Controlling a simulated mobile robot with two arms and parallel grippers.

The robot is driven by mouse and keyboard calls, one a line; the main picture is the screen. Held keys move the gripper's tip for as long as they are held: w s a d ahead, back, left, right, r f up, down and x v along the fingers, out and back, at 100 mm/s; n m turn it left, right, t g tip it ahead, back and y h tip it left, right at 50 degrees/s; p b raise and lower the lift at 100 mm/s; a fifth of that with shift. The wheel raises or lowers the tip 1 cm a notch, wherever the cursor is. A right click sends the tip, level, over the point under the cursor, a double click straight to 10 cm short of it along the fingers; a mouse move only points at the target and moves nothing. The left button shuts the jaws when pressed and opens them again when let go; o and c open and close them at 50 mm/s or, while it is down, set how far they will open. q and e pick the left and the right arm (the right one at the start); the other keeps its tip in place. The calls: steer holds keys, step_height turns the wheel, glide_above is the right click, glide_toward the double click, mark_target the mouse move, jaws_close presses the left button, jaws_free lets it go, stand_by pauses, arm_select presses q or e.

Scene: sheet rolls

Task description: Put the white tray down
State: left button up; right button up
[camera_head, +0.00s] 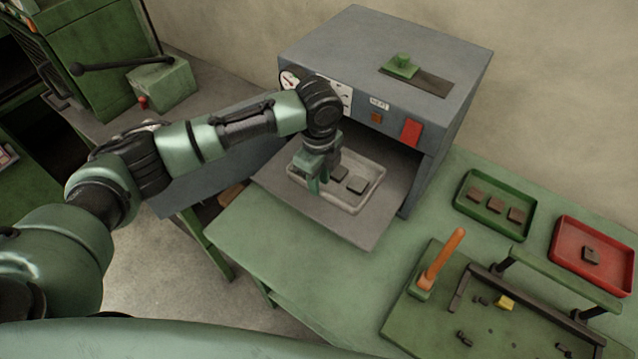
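The white tray (362,205) is a shallow pale tray with small dark blocks in it. It is at the grey plate (375,235) in the open front of a grey cabinet; I cannot tell whether it rests on the plate or hangs just above it. My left gripper (318,184) points down at the tray's left end and hides part of its rim. Whether its fingers are closed on the rim is not clear. My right gripper is out of view.
The grey cabinet (350,45) stands over the plate, with a red switch (411,132). A fixture with an orange handle (443,258) stands in front. The green bench (272,240) is clear at front left.

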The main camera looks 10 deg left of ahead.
arm_select(q)
step_height(320, 180, up, 11)
steer(key=b, duration=0.2)
steer(key=shift+s+f, duration=0.15)
stand_by(0.8)
